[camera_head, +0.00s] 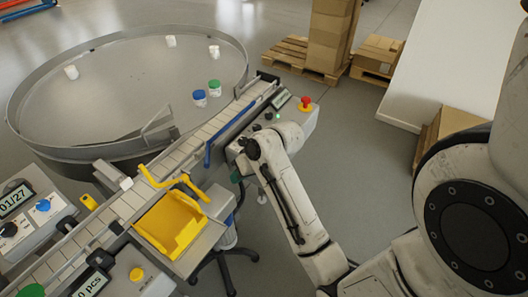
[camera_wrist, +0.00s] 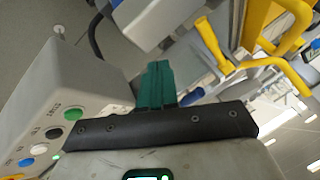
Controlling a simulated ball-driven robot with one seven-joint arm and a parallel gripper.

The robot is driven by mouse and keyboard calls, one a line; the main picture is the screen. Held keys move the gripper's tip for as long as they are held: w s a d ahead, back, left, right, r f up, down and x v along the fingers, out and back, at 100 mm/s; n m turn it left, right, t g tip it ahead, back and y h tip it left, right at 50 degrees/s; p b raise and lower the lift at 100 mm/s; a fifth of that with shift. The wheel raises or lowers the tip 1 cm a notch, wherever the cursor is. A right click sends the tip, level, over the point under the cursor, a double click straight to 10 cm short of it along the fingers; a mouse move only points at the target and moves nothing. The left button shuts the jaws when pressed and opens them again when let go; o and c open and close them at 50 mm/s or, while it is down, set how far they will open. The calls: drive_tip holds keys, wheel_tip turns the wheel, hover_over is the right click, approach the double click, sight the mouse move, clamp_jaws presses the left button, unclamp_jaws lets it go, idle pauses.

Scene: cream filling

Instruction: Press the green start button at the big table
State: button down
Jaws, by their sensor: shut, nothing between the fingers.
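The big round grey table (camera_head: 120,85) has a raised metal rim and stands at the upper left of the head view. A grey control box stands at its right end by the conveyor. In the wrist view the control box (camera_wrist: 70,80) is at the left, with the green button (camera_wrist: 73,114) at the upper end of a row of buttons. My gripper (camera_wrist: 156,68) has green fingers, shut and empty, pointing past the box's right side, apart from the button.
A black button (camera_wrist: 53,132), a white button (camera_wrist: 39,149) and a blue button (camera_wrist: 25,162) are in the same row. A red emergency button (camera_head: 305,103) tops the box's far end. The conveyor (camera_head: 205,133), yellow rails (camera_head: 170,180) and yellow bin (camera_head: 172,225) lie to the left.

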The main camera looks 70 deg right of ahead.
drive_tip(key=s+d+r+m+t+h, duration=0.1)
drive_tip(key=d+r, duration=0.2)
drive_tip(key=d, duration=0.4)
drive_tip(key=s+d+r+m+t+h, duration=0.1)
drive_tip(key=d+r, duration=0.3)
drive_tip(key=d, duration=0.4)
drive_tip(key=shift+s+d+r+m+p, duration=0.15)
drive_tip(key=shift+s+r+m+p, duration=0.2)
drive_tip(key=shift+s+m, duration=0.25)
drive_tip(key=shift+s+f, duration=0.1)
drive_tip(key=shift+f, duration=0.05)
wheel_tip(320, 180, down, 6)
drive_tip(key=b, duration=0.7)
drive_tip(key=shift+f, duration=0.2)
drive_tip(key=shift+f+b, duration=0.65)
drive_tip(key=shift+f, duration=0.5)
drive_tip(key=shift+f, duration=0.1)
drive_tip(key=shift+f, duration=0.3)
